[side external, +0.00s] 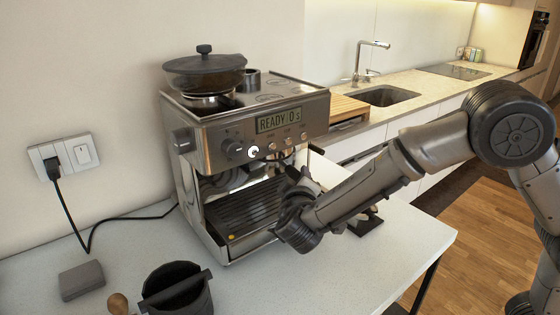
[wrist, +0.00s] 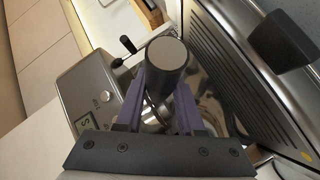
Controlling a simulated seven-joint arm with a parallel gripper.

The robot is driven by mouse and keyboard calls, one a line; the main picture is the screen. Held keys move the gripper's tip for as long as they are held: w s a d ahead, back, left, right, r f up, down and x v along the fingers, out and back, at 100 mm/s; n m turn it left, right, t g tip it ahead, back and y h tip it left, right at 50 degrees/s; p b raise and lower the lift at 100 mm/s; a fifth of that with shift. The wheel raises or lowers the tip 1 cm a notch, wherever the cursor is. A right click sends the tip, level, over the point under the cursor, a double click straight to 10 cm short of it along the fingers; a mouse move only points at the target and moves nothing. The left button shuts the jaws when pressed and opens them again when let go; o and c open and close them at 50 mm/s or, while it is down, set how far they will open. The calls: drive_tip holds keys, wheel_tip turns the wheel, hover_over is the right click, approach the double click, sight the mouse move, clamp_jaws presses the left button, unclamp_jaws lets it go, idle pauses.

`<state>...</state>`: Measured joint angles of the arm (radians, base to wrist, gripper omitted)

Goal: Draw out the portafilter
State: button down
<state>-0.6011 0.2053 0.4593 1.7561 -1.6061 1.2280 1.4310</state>
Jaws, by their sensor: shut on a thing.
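The espresso machine (side external: 215,145) stands on the counter, its display reading "READY 0 s". My gripper (side external: 290,182) is at its front, under the control panel and above the drip tray. In the wrist view my gripper's purple fingers (wrist: 160,95) are on either side of the portafilter's dark handle (wrist: 167,55), shut on it, with its round grey end facing the camera. The portafilter's basket is hidden behind the handle and fingers. My gripper hides most of the portafilter in the side view, so I cannot tell whether it is seated in the machine.
The ridged drip tray (side external: 245,212) lies below my gripper. A black object (side external: 365,222) sits on the counter beyond my arm. A dark round container with a bar across it (side external: 178,290) stands at the front left. The counter left of the machine (side external: 130,245) is partly clear.

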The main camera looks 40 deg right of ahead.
drive_tip(key=shift+a+r+m+g+h, duration=0.35)
drive_tip(key=shift+a+m+g+h, duration=0.05)
drive_tip(key=shift+a+g, duration=0.1)
drive_tip(key=shift+w+a+m+g+h, duration=0.2)
drive_tip(key=shift+a+m+g+h, duration=0.5)
drive_tip(key=shift+m+g, duration=0.2)
drive_tip(key=shift+w+a+m+g+h, duration=0.15)
drive_tip(key=shift+a+m+g+h, duration=0.45)
drive_tip(key=shift+a+m+g, duration=0.25)
idle(1.2)
drive_tip(key=shift+w+a+m+g+h, duration=0.4)
drive_tip(key=shift+a+m+g, duration=0.25)
drive_tip(key=shift+m+g, duration=0.4)
drive_tip(key=shift+w+a+m+g+h, duration=0.35)
drive_tip(key=shift+a+m+g, duration=0.35)
drive_tip(key=shift+g, duration=0.6)
idle(0.6)
drive_tip(key=shift+f, duration=0.5)
idle(1.1)
